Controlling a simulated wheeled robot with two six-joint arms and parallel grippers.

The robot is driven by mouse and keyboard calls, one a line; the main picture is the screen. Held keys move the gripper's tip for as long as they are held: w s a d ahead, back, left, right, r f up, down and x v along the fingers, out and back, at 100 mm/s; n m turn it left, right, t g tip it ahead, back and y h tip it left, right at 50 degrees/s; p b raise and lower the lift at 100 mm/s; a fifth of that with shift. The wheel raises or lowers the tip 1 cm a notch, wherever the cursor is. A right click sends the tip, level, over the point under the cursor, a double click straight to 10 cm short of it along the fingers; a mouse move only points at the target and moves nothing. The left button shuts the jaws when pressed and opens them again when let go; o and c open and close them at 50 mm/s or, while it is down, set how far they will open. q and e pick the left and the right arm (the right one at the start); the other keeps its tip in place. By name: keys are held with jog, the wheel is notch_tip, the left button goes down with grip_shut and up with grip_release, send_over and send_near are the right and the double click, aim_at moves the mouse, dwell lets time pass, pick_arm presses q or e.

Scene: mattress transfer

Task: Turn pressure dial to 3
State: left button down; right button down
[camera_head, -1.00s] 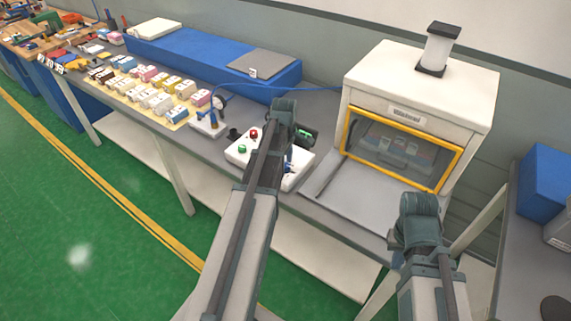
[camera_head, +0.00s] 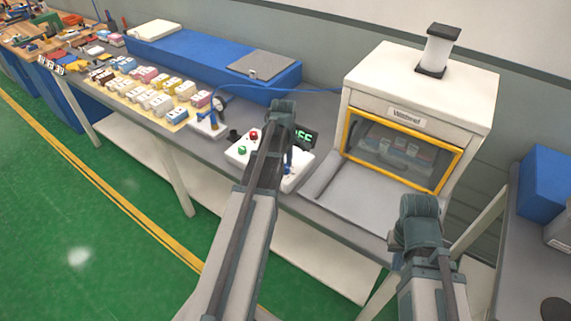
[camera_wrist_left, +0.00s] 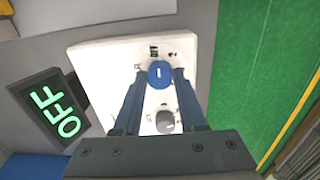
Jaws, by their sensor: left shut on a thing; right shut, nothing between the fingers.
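A white control box (camera_head: 237,157) sits on the grey bench, with a red button (camera_head: 253,136) and a green button (camera_head: 242,150) on its left part. In the left wrist view, a blue dial (camera_wrist_left: 160,73) with a white pointer mark is on the box (camera_wrist_left: 105,60). My left gripper (camera_wrist_left: 161,76) is shut on the blue dial, one finger on each side. A grey knob (camera_wrist_left: 166,121) lies nearer the palm. A black display (camera_wrist_left: 52,110) beside the box reads OFF in green. My right gripper (camera_head: 395,243) is at lower right, away from the box; its fingers are mostly hidden.
A white press cabinet (camera_head: 480,105) with a yellow-framed window (camera_head: 402,119) stands right of the box, a grey platform (camera_head: 350,190) before it. A gauge unit (camera_head: 208,124) and rows of small coloured blocks (camera_head: 150,97) are at left. A blue case (camera_head: 200,55) lies behind.

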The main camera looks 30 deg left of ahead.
pick_arm(q)
jog(key=m, duration=0.4)
jog(key=shift+m, duration=0.3)
jog(key=m, duration=0.4)
jog(key=shift+a+m, duration=0.1)
jog(key=shift+m, duration=0.2)
jog(key=m, duration=0.4)
jog(key=shift+m, duration=2)
jog(key=shift+c, duration=2.3)
grip_release()
jog(key=shift+r, duration=0.1)
